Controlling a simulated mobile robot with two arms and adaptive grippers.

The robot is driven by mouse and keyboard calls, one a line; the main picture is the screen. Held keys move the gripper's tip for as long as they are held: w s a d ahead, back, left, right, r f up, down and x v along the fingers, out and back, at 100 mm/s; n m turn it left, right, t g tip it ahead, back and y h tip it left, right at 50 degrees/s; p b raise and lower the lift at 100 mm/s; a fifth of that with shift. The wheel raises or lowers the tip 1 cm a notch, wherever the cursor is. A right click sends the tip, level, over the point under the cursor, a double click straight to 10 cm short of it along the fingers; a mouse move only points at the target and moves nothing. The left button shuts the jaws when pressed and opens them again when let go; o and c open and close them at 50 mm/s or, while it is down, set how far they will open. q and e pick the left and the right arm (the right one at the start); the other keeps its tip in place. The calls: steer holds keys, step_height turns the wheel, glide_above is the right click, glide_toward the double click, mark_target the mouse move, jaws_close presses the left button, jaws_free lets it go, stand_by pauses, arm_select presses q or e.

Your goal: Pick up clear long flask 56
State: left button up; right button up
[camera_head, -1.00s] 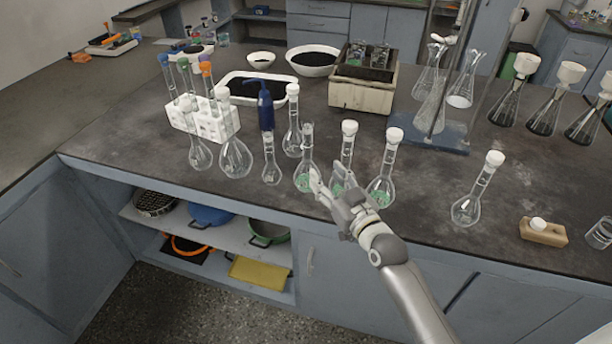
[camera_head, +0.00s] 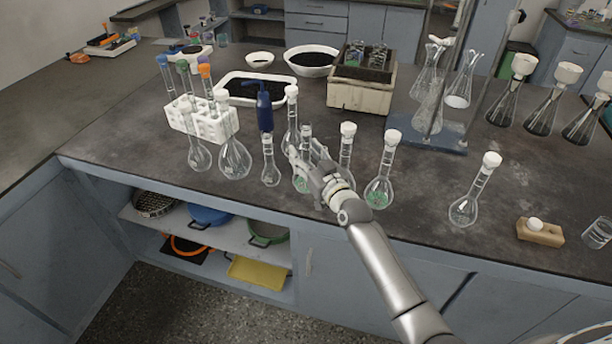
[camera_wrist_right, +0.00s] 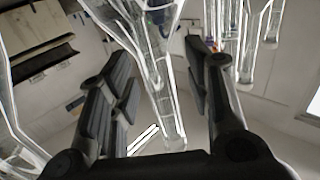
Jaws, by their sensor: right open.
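Several clear long-necked flasks stand in a row near the front edge of the bench. I cannot read any number, so I cannot tell which is 56. An unstoppered flask (camera_head: 301,184) with green contents is partly hidden behind my right gripper (camera_head: 304,153). In the right wrist view, a clear glass neck (camera_wrist_right: 168,112) lies between the two dark fingers of the open right gripper (camera_wrist_right: 162,88), with gaps on both sides. A white-stoppered flask (camera_head: 346,150) stands just right of the gripper, partly covered by it. My left gripper is not in view.
Another green-bottomed flask (camera_head: 381,180) stands to the right, and a small clear flask (camera_head: 269,165) to the left. A tube rack (camera_head: 203,122) and a blue wash bottle (camera_head: 264,112) are behind. Bare bench lies before the far-right flask (camera_head: 470,200).

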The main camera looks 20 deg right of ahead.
steer(key=shift+c, duration=0.4)
jaws_close()
steer(key=shift+r, duration=0.2)
